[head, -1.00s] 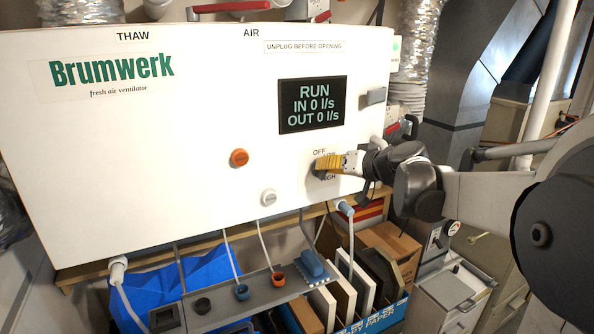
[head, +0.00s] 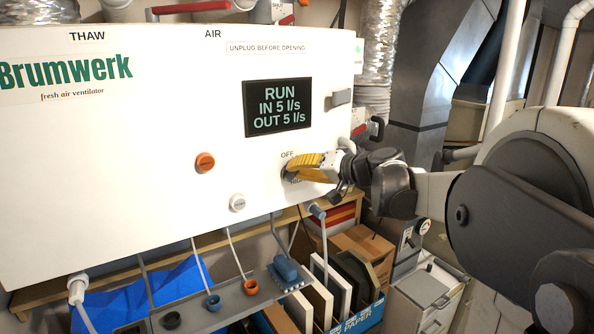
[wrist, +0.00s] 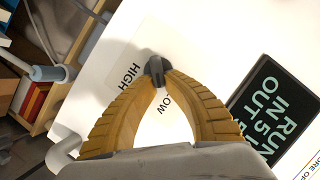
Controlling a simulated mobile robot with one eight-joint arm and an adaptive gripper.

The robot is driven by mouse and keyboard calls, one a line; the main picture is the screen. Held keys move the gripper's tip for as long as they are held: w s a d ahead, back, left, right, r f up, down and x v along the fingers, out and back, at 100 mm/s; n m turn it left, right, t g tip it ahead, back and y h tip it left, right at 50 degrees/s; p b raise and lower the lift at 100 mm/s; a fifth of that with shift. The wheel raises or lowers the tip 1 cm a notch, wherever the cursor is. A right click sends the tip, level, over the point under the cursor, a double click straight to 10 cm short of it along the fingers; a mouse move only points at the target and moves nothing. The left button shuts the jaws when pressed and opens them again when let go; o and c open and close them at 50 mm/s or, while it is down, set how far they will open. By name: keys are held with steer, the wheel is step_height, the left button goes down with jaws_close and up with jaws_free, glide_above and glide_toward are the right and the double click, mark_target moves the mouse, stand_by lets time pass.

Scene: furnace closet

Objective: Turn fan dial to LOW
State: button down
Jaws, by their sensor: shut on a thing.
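The fan dial (wrist: 155,68) is a small dark knob on the front of the white ventilator (head: 120,180). My gripper (wrist: 156,84) has yellow ribbed fingers, and their tips are shut on the dial. In the wrist view, LOW and HIGH labels are printed beside the knob, partly covered by the fingers. In the head view, my gripper (head: 292,170) hides most of the dial, with OFF readable above it. The display (head: 278,106) reads RUN, IN 5 l/s, OUT 5 l/s. Exactly where the dial points is hard to tell.
An orange knob (head: 205,163) and a white knob (head: 237,202) sit left of the dial. Below are a grey tray (head: 190,310) with small cups, white hoses and boxes. A grey latch (head: 341,97) is at the panel's right.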

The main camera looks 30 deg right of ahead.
steer(key=c, duration=1.4)
jaws_free()
steer(key=shift+c, duration=0.2)
steer(key=v, duration=1.2)
